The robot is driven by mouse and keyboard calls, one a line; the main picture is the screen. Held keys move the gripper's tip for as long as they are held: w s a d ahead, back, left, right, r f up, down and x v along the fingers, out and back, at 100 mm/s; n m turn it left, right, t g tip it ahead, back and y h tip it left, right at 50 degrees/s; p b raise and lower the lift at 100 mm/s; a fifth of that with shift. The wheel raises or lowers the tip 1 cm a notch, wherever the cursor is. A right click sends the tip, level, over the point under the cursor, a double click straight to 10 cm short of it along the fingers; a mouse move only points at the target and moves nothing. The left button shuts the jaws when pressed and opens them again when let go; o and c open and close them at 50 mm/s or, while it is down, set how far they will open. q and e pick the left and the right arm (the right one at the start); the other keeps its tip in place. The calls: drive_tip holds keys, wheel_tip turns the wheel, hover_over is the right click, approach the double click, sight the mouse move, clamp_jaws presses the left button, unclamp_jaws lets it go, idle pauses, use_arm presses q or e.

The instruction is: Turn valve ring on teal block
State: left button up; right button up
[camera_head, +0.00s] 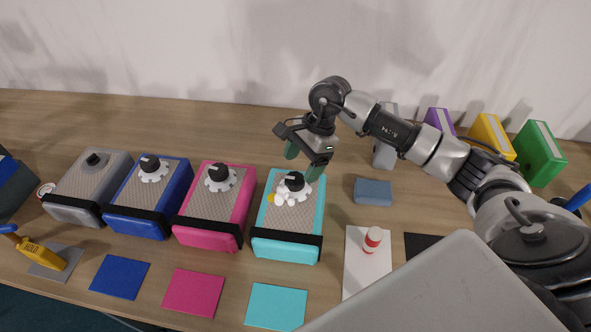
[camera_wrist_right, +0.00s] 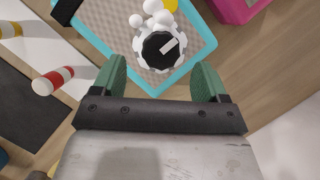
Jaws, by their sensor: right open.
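The teal block (camera_head: 285,248) stands on the table, right of the pink block, with a grey mesh top and a black band. On it sits a white scalloped valve ring around a black knob (camera_head: 295,180), with white balls and one yellow ball beside it. The knob (camera_wrist_right: 163,50) and valve ring (camera_wrist_right: 139,57) also show in the right wrist view. My right gripper (camera_head: 303,160) is open and empty above the back edge of the teal block. In the wrist view its green fingertips (camera_wrist_right: 160,80) are apart, with the knob beyond them. My left gripper is not in view.
Pink (camera_head: 211,236), blue (camera_head: 137,222) and grey (camera_head: 76,211) blocks stand to the left. Coloured cards lie in front. A red-and-white bottle (camera_head: 373,240) stands on a white sheet at right. A blue-grey box (camera_head: 373,192) and binders (camera_head: 540,153) are behind.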

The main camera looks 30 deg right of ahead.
sight(295, 178)
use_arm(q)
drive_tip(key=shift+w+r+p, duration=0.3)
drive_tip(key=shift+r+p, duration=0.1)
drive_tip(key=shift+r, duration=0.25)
use_arm(e)
drive_tip(key=shift+x, duration=2.15)
drive_tip(key=shift+w, duration=0.1)
drive_tip(key=shift+c, duration=0.5)
drive_tip(key=c, duration=0.8)
drive_tip(key=shift+d+f+m+b, duration=0.1)
drive_tip(key=shift+f+m+b, duration=0.05)
drive_tip(key=shift+m+b, duration=0.35)
drive_tip(key=shift+m+t+b, duration=0.5)
drive_tip(key=shift+m+b, duration=0.2)
drive_tip(key=shift+m, duration=0.2)
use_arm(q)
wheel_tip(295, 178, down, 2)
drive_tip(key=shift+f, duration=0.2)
